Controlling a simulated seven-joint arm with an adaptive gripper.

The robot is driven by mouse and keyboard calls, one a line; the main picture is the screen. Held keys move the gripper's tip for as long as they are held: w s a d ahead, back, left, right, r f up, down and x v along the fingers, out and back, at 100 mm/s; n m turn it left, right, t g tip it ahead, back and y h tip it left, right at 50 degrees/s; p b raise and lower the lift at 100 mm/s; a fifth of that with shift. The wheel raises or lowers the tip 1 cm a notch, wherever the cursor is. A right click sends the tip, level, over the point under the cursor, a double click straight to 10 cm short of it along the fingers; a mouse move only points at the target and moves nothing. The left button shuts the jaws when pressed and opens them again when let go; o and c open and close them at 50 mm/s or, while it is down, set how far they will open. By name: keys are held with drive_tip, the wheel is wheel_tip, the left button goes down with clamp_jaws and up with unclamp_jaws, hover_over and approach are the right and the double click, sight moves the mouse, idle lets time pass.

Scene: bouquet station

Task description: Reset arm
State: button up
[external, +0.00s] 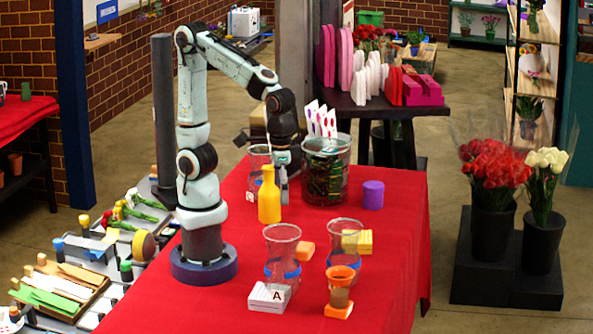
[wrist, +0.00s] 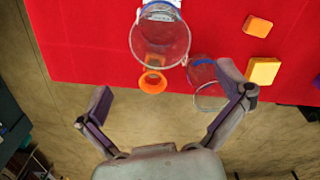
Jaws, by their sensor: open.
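My arm stands on its base at the left of the red table (external: 380,280). In the external view my gripper (external: 283,180) points down above the table, between the yellow bottle (external: 269,197) and the glass bucket of green stems (external: 326,172). In the wrist view my gripper (wrist: 171,92) has its two fingers spread wide, and nothing shows between them in its grasp. Whether its tips touch anything cannot be told from the external view.
Clear vases (external: 282,258) (external: 345,232), an orange-banded cup (external: 340,288), an orange block (external: 305,251) and a yellow block (external: 363,243) stand toward the front. A purple cylinder (external: 373,195) stands right of the bucket. The right front table is bare.

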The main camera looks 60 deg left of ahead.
drive_tip(key=shift+r, duration=0.1)
idle(0.3)
drive_tip(key=w+a+r+n+t, duration=0.1)
drive_tip(key=w+a+n, duration=0.35)
drive_tip(key=a, duration=0.35)
drive_tip(key=w+a+r+n, duration=0.1)
drive_tip(key=w+a+n, duration=0.3)
drive_tip(key=w+a, duration=0.3)
drive_tip(key=s+a+f+m+g, duration=0.1)
drive_tip(key=s+a+f+m, duration=0.1)
drive_tip(key=s+a, duration=0.5)
drive_tip(key=a+f, duration=0.1)
drive_tip(key=a, duration=0.2)
drive_tip(key=shift+s+a+m+y, duration=0.15)
drive_tip(key=shift+s+m+y, duration=0.2)
drive_tip(key=shift+y, duration=0.05)
drive_tip(key=shift+c, duration=0.2)
